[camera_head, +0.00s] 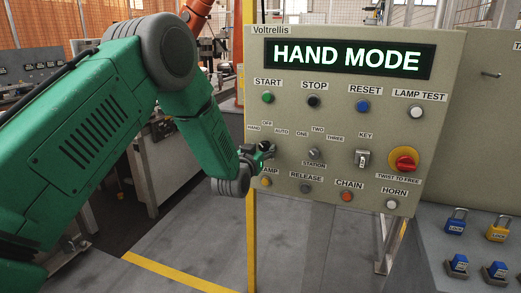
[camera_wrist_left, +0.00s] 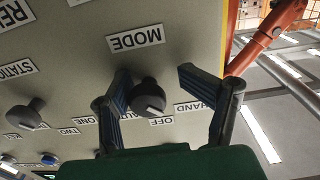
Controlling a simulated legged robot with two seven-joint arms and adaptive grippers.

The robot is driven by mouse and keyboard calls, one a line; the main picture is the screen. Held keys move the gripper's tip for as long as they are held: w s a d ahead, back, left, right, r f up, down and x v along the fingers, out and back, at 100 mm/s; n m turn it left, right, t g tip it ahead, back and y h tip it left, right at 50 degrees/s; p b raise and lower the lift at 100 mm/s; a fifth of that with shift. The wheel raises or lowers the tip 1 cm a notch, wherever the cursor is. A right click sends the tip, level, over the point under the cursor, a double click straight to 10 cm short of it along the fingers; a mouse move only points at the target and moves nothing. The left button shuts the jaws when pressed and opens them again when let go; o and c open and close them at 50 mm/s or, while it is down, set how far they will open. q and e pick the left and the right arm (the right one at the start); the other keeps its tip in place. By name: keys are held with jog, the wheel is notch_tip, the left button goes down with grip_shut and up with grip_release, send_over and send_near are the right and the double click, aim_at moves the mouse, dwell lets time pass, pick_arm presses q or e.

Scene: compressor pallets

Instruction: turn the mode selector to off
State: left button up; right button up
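The mode selector (camera_wrist_left: 149,97) is a dark round knob with a light pointer mark, on the beige panel below the MODE label in the left wrist view. The OFF label (camera_wrist_left: 162,121) and HAND label (camera_wrist_left: 194,107) sit near it, upside down. The mark slants to the lower right, on the HAND side. My left gripper (camera_wrist_left: 154,78) is open, with one finger on each side of the knob; contact is unclear. In the head view my left gripper (camera_head: 262,152) is at the panel's left edge and largely hides the knob. The display (camera_head: 347,58) reads HAND MODE. My right gripper is out of view.
The station selector (camera_head: 314,154) is to the right, with the key switch (camera_head: 362,158) and red twist knob (camera_head: 404,160) beyond. The lamp button (camera_head: 266,182) is just below my gripper. A yellow post (camera_head: 251,230) runs along the panel's left edge.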

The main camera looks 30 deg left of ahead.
pick_arm(q)
jog(key=shift+d+r, duration=0.2)
jog(key=shift+r, duration=0.05)
jog(key=c, duration=0.5)
jog(key=shift+d+r, duration=0.1)
jog(key=shift+d, duration=0.35)
jog(key=c, duration=0.6)
jog(key=shift+d+r, duration=0.15)
jog(key=shift+d, duration=0.35)
grip_shut()
jog(key=shift+s+a, duration=0.1)
jog(key=shift+a, duration=0.4)
jog(key=m, duration=0.2)
jog(key=shift+d+m, duration=0.2)
jog(key=shift+m, duration=0.2)
jog(key=shift+a+m, duration=0.1)
jog(key=shift+m, duration=1.1)
jog(key=shift+m+b, duration=0.6)
jog(key=shift+m, duration=1.2)
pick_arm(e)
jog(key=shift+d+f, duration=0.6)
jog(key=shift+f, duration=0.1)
